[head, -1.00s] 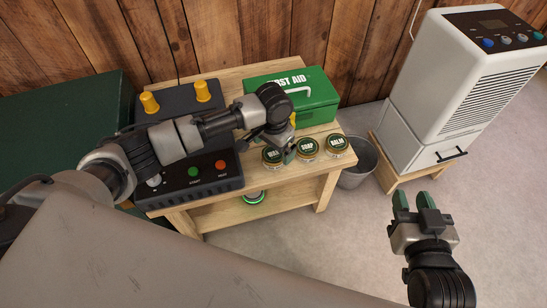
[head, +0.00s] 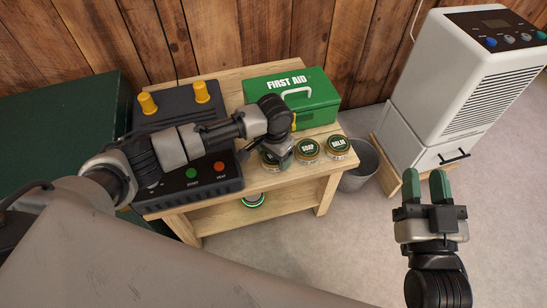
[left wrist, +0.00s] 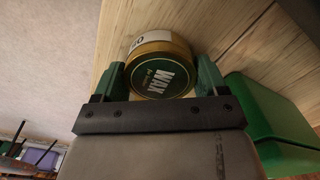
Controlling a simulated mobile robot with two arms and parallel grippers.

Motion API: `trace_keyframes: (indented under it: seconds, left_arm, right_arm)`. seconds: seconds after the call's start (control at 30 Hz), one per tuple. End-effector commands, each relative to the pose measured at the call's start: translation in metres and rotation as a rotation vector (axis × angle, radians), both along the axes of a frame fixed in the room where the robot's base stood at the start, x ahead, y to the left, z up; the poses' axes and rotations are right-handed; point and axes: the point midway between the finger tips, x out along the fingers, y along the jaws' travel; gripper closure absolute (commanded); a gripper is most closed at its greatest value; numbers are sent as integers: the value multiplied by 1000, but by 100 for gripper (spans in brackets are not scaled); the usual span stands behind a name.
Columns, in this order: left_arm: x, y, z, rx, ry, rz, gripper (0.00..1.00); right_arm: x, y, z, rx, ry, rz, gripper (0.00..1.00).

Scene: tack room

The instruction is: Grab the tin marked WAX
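The tin marked WAX (left wrist: 160,70) is round with a dark green lid and gold rim. It stands on the wooden table. In the left wrist view it sits between the two green fingers of my left gripper (left wrist: 160,78), with a finger close on each side. I see no clear sign of the fingers squeezing it. In the head view my left gripper (head: 280,160) hides most of this tin (head: 268,159). My right gripper (head: 439,188) is open and empty over the floor at the right.
The SOAP tin (head: 308,148) stands just right of the WAX tin, then the BALM tin (head: 338,146). A grey bucket (head: 358,175) and white appliance (head: 455,85) stand right.

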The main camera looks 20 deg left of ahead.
Motion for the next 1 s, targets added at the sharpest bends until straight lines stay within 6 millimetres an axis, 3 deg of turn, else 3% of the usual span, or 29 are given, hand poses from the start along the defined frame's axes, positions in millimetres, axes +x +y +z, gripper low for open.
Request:
trace_keyframes:
  seconds: [0.03,0.17,0.2,0.57,0.77,1.0]
  left_arm:
    - [0,0,0,0,0,0,35]
    - [0,0,0,0,0,0,55]
    - [0,0,0,0,-1,0,56]
    - [0,0,4,0,-1,0,56]
    - [1,0,15,-2,-2,0,56]
    - [1,0,43,-1,-3,0,56]
  right_arm:
    - [0,0,0,0,0,0,63]
    - [0,0,0,0,1,-1,63]
    - [0,0,0,0,1,-1,63]
    - [1,0,-1,-4,17,-1,63]
    - [1,-3,-17,-40,149,-9,63]
    - [-7,-13,-54,-116,449,-28,63]
